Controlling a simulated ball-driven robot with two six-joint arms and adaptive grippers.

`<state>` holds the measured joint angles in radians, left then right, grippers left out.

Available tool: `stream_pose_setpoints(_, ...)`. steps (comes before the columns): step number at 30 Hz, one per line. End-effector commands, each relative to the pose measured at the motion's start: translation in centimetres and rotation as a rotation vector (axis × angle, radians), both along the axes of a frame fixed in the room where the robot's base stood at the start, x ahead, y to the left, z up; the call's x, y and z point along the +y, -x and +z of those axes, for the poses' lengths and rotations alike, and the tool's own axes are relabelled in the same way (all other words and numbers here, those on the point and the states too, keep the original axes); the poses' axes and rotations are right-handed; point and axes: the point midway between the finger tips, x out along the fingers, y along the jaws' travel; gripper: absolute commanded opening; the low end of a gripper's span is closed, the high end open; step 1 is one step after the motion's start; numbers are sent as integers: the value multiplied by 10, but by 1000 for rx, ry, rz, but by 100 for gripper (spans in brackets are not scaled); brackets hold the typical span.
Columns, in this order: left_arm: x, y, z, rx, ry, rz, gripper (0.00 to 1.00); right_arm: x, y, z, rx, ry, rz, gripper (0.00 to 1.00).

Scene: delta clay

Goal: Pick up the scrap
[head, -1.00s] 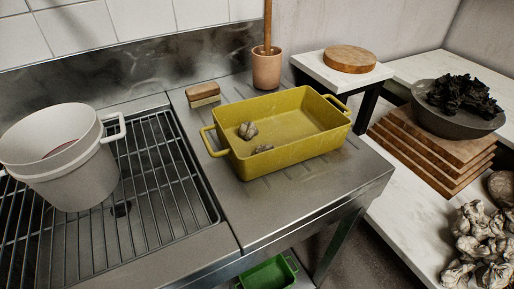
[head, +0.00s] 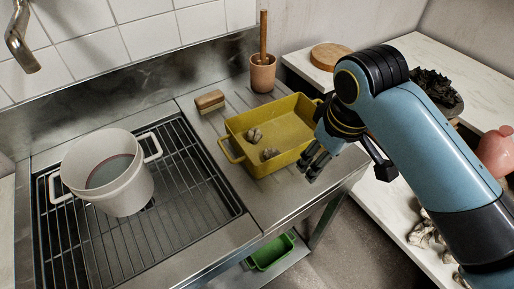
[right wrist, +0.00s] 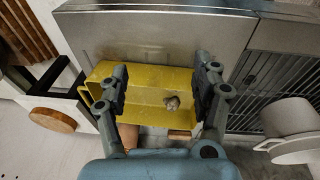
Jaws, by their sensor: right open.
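Two small grey scraps lie in the left part of the yellow tray (head: 290,112). One scrap (head: 254,135) is by the tray's left end, and the other scrap (head: 270,153) is nearer the front wall. My right gripper (head: 312,170) is by the tray's front right side, and my arm hides the tray's right end. In the right wrist view, the open fingers of my right gripper (right wrist: 160,92) frame the tray (right wrist: 145,100). One scrap (right wrist: 171,103) shows between them, close to one finger. The other is not seen there. My left gripper is out of view.
A white bucket (head: 128,195) stands on the metal grate (head: 200,200) at left. A brush (head: 210,101) and a clay pot with a stick (head: 263,75) stand behind the tray. A green bin (head: 270,252) sits below. The counter's front is clear.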

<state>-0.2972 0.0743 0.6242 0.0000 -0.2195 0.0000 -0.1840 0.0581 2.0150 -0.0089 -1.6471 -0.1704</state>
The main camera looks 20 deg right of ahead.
Motion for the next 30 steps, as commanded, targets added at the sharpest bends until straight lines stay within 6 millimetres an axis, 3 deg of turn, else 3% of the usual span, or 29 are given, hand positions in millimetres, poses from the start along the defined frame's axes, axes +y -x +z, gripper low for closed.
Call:
stream_pose_setpoints(10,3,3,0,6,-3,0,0,15,-71,-8,96,-20,92,65)
stream_pose_setpoints(18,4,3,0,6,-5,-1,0,33,-126,2,175,-40,189,65)
stream_pose_setpoints(22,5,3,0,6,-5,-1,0,36,-134,-3,192,-44,210,65)
stream_pose_setpoints(30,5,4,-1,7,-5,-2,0,37,-134,-45,192,-44,210,65)
